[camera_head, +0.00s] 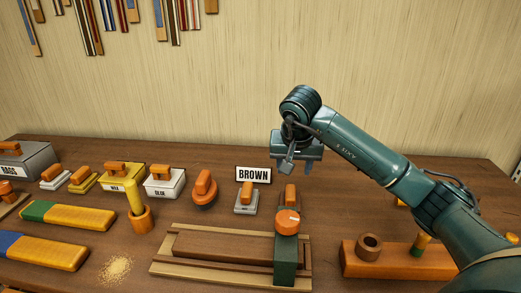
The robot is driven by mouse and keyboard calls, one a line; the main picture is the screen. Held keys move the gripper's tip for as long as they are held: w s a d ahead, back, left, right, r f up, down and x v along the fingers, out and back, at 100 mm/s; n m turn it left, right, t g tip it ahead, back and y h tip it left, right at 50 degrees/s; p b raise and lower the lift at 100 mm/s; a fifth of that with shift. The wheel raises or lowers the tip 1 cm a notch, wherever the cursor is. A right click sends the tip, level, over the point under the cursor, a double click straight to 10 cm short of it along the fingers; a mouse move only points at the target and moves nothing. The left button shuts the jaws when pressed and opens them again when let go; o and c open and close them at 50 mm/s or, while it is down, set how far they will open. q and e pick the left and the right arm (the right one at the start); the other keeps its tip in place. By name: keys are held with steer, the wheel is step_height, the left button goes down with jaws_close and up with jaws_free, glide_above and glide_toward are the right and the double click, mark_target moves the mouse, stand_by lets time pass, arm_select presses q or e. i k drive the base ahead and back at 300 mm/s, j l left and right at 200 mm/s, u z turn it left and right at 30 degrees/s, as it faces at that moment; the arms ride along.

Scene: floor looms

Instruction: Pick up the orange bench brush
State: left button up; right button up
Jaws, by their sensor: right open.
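An orange rounded piece with an upright orange handle and a dark underside (204,192) stands mid-table, left of the BROWN sign; it looks most like the orange bench brush, though its bristles are not clear. My right gripper (290,163) hangs open and empty above the back of the table, right of that piece and well apart from it. My left gripper is not in view.
A grey block with an orange handle (246,203) and the BROWN sign (253,175) stand right of the orange piece. Labelled boxes (164,184) and a yellow cylinder in an orange holder (138,208) are left. A wooden fixture (220,247) with a dark green block (285,262) lies in front.

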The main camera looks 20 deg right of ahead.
mark_target(204, 191)
steer(key=k, duration=1)
